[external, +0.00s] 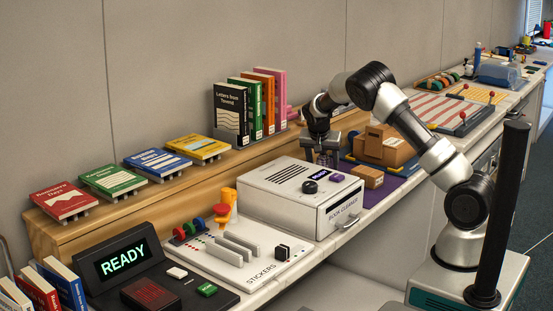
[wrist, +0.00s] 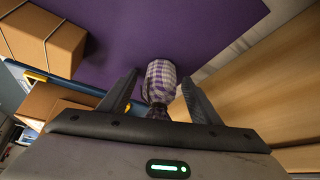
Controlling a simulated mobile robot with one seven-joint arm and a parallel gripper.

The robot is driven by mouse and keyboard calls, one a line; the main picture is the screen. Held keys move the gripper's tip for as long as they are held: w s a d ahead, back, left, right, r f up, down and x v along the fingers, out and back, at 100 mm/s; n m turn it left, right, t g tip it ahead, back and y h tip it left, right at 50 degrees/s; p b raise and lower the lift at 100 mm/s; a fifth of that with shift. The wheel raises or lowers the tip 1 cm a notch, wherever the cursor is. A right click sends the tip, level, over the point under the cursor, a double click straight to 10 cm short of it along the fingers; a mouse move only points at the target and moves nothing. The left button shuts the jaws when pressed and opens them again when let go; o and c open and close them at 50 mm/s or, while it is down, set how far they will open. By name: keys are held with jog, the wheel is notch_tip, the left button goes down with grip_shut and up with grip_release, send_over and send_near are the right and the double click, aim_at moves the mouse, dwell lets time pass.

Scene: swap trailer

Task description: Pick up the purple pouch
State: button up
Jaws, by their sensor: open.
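The purple pouch (wrist: 161,78) is a small bag in purple and white check with a dark, gathered end towards me. It sits over a plain purple mat (wrist: 150,25) in the wrist view. My gripper (wrist: 160,84) is open, with one finger on each side of the pouch and a visible gap on both sides. In the external view my gripper (external: 322,150) points down behind the white book cleaner (external: 290,195). There the pouch is too small and covered to make out clearly.
A wooden ledge (external: 150,205) with upright books (external: 232,112) runs along the wall to the left. The book cleaner stands close in front. A striped board (external: 440,105) lies farther back.

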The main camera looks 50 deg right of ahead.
jog(key=shift+r, duration=0.1)
jog(key=c, duration=1.1)
